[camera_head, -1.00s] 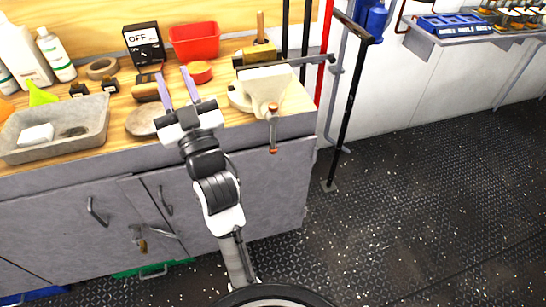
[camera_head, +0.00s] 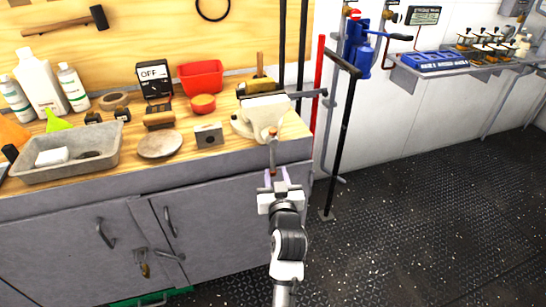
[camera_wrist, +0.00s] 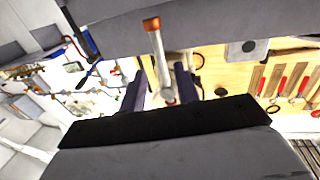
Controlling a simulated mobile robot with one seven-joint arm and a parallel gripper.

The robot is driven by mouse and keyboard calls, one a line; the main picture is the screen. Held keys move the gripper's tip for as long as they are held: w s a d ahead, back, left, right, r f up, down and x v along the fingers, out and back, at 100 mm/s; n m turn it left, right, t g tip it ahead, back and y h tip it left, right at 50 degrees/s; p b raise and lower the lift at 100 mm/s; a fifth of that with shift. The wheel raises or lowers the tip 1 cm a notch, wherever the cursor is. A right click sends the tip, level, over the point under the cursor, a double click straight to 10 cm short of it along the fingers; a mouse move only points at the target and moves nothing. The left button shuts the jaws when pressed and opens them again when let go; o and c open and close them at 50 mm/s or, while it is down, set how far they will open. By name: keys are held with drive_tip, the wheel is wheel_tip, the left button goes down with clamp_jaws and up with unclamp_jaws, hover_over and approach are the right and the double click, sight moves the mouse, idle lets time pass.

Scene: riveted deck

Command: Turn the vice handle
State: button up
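The vice (camera_head: 262,112) is a cream-coloured bench vice at the right front edge of the wooden workbench. Its handle (camera_head: 273,152) is a thin metal bar with copper-coloured ends, hanging roughly upright in front of the bench edge. My gripper (camera_head: 277,178) is open, with its two purple-grey fingers at the lower end of the handle. In the wrist view the handle (camera_wrist: 159,55) appears between the two spread fingers (camera_wrist: 160,80), with a gap on each side. Whether the fingertips reach past the bar is hard to tell.
A stone tray (camera_head: 70,165), a round stone disc (camera_head: 158,145), a small metal block (camera_head: 208,135) and a red bin (camera_head: 200,76) stand on the bench left of the vice. A black post (camera_head: 343,140) stands to the right. Floor at right is clear.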

sight(273, 162)
drive_tip(key=w, duration=0.2)
drive_tip(key=w+p, duration=0.1)
drive_tip(key=w, duration=0.1)
drive_tip(key=w+a, duration=0.1)
drive_tip(key=w, duration=0.2)
clamp_jaws()
